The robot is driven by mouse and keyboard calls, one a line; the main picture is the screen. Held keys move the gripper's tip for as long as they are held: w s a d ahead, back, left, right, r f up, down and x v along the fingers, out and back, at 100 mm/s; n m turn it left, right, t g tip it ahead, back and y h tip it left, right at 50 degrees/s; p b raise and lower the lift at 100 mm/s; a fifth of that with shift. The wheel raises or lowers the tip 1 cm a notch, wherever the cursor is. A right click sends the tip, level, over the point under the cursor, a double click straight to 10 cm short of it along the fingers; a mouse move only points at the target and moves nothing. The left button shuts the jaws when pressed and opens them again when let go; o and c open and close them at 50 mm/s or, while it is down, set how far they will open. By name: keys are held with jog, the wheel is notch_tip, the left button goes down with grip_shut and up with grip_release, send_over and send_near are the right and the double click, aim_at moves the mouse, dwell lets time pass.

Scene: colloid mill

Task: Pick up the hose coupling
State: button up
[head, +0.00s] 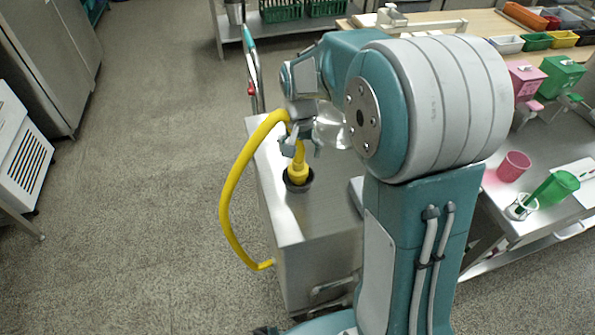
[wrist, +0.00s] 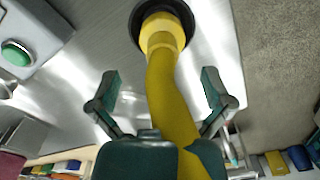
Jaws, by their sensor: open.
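The yellow hose coupling (head: 298,172) stands in a dark round socket (head: 299,183) on top of a steel cabinet. A yellow hose (head: 229,190) rises from it, arches to the left and drops to the cabinet's lower side. In the wrist view the coupling (wrist: 163,32) sits in the black socket (wrist: 140,12) at the top. My gripper (head: 300,147) is above the coupling. In the wrist view my gripper (wrist: 160,92) is open, with one finger on each side of the hose, apart from it.
The steel cabinet top (head: 275,212) is otherwise mostly bare near the socket. A green button (wrist: 15,53) on a grey box is at the wrist view's upper left. A table at right holds a pink cup (head: 514,166) and a green cup (head: 556,188). The floor at left is clear.

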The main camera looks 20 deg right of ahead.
aim_at(298, 169)
jog(key=f, duration=0.6)
jog(key=shift+a+f, duration=0.2)
jog(key=shift+f, duration=0.2)
jog(key=c, duration=1.2)
